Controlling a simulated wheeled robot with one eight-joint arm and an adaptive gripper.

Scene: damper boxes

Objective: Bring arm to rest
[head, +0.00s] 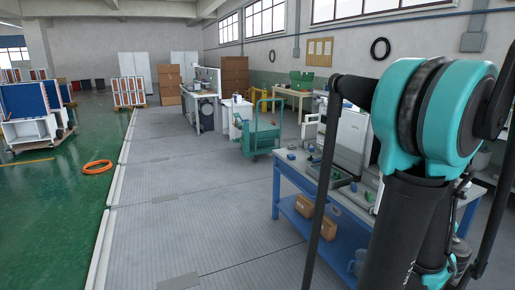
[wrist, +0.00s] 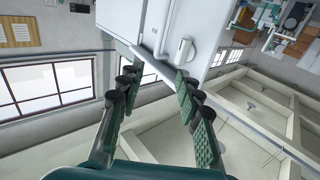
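My gripper (wrist: 158,76) shows in the wrist view with its two dark, green-padded fingers spread apart. Nothing is seen held between them. A white box-like cabinet (wrist: 185,22) with a small handle-like part lies beyond the fingertips; I cannot tell how far off it is. The wrist view is strongly tilted, with windows and ceiling beams in it. In the head view my arm, with a large teal joint, is raised at the right, close to the camera. My gripper is out of the head view.
A blue workbench (head: 295,180) with small parts and a grey-white machine (head: 352,138) stands at the right, partly behind my arm. A green cart (head: 260,140) stands beyond it. An orange hose coil (head: 97,167) lies on the green floor. The grey walkway (head: 200,215) is clear.

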